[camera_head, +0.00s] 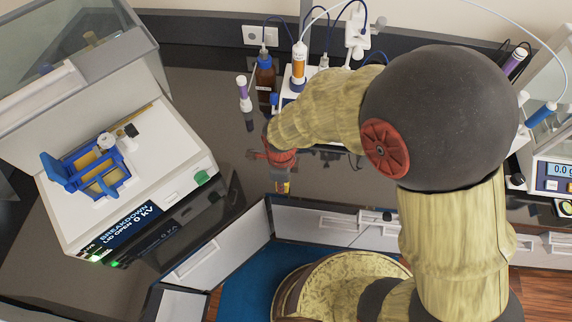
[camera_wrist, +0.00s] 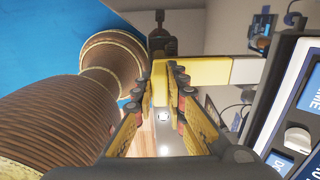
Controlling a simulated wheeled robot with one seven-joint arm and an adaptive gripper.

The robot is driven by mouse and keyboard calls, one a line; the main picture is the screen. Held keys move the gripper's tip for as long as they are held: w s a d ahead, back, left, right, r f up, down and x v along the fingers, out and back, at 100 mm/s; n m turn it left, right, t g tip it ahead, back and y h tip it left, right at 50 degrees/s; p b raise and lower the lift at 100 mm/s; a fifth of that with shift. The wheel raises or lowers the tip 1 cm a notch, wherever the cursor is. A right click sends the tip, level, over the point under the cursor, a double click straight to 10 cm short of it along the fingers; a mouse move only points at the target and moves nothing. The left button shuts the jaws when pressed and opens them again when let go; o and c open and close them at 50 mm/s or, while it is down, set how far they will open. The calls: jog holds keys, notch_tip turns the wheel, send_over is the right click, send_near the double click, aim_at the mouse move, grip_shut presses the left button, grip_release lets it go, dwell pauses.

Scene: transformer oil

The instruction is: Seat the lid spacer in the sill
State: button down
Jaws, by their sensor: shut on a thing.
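My gripper (camera_head: 282,160) hangs near the middle of the head view, pointing down in front of the dark bench. In the wrist view its two fingers (camera_wrist: 178,78) are shut on a yellow bar, which I take to be the lid spacer (camera_wrist: 216,70). The bar sticks out to the right and has a white stretch at that side. In the head view a small yellow end of the spacer (camera_head: 283,187) shows below the fingers. The breakdown tester (camera_head: 165,165) stands at the left with its lid (camera_head: 85,85) raised; its display reads lid open. I cannot make out the sill.
A blue frame (camera_head: 70,180) with yellow parts sits on the tester's deck. A brown bottle (camera_head: 265,78), a purple-capped vial (camera_head: 244,95) and an orange-filled syringe (camera_head: 299,65) stand at the back. White drawers (camera_head: 325,225) lie below the bench edge. The bench between tester and gripper looks clear.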

jog(key=shift+r, duration=0.15)
jog(key=shift+r+p, duration=1.6)
jog(key=shift+r, duration=0.35)
jog(key=shift+a, duration=0.1)
jog(key=s+a+r+n+p, duration=0.1)
jog(key=a+r+n+p, duration=0.4)
jog(key=a+r, duration=0.4)
jog(key=s+a+r+n+p, duration=0.2)
jog(key=a+r+n+p, duration=0.2)
jog(key=a+r, duration=0.5)
jog(key=a+p, duration=0.2)
jog(key=a, duration=0.3)
jog(key=shift+s+r+n+p, duration=0.15)
jog(key=shift+n+p, duration=0.25)
jog(key=shift+f+b, duration=1.7)
jog(key=shift+f, duration=1.2)
jog(key=shift+f, duration=0.45)
